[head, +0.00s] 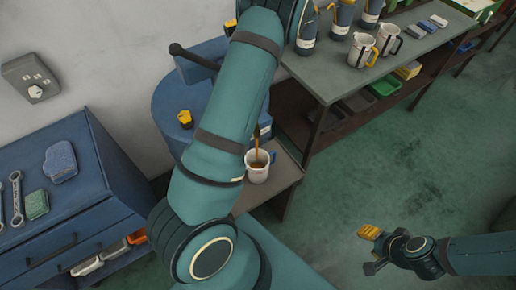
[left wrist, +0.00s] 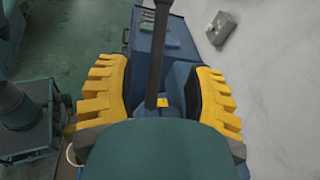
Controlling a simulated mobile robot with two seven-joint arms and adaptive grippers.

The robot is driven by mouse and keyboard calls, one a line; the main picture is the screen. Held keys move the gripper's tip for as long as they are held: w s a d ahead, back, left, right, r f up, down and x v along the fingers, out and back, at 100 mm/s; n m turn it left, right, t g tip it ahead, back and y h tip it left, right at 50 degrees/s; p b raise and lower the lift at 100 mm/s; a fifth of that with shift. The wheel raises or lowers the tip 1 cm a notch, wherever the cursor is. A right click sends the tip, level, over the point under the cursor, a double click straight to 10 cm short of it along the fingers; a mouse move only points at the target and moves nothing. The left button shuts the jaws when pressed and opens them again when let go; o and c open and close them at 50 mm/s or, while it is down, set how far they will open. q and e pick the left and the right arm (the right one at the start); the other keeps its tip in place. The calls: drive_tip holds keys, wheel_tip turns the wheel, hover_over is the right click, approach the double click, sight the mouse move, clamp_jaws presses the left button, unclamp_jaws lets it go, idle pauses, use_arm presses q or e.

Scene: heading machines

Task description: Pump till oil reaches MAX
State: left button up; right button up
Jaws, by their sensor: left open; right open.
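A white jug (head: 257,172) stands on a small grey-brown stand, with brown oil (head: 258,160) inside and an orange-brown streak above it. No MAX mark is readable. A blue drum (head: 172,100) stands behind my left arm, with a dark pump lever (head: 192,57) above it. My left gripper (left wrist: 160,88) is open, its yellow fingers on either side of the dark lever (left wrist: 157,50); I cannot tell whether they touch it. In the head view my left arm mostly hides this gripper and part of the pump. My right gripper (head: 372,250) is open and empty over the floor.
A blue cabinet (head: 100,190) with wrenches (head: 17,198) stands at left. A bench (head: 335,78) at upper right carries several jugs, with bins on its lower shelf. A wall socket (head: 30,80) is at upper left. The green floor at right is clear.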

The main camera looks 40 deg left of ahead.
use_arm(q)
drive_tip(key=shift+a, duration=0.1)
idle(0.4)
drive_tip(key=m+t+b, duration=0.3)
drive_tip(key=m+t, duration=0.1)
drive_tip(key=t, duration=1)
approach(193, 55)
drive_tip(key=shift+h, duration=0.3)
drive_tip(key=x, duration=0.5)
drive_tip(key=b+x, duration=0.1)
drive_tip(key=x, duration=0.5)
drive_tip(key=shift+a, duration=0.35)
drive_tip(key=shift+c, duration=0.3)
clamp_jaws()
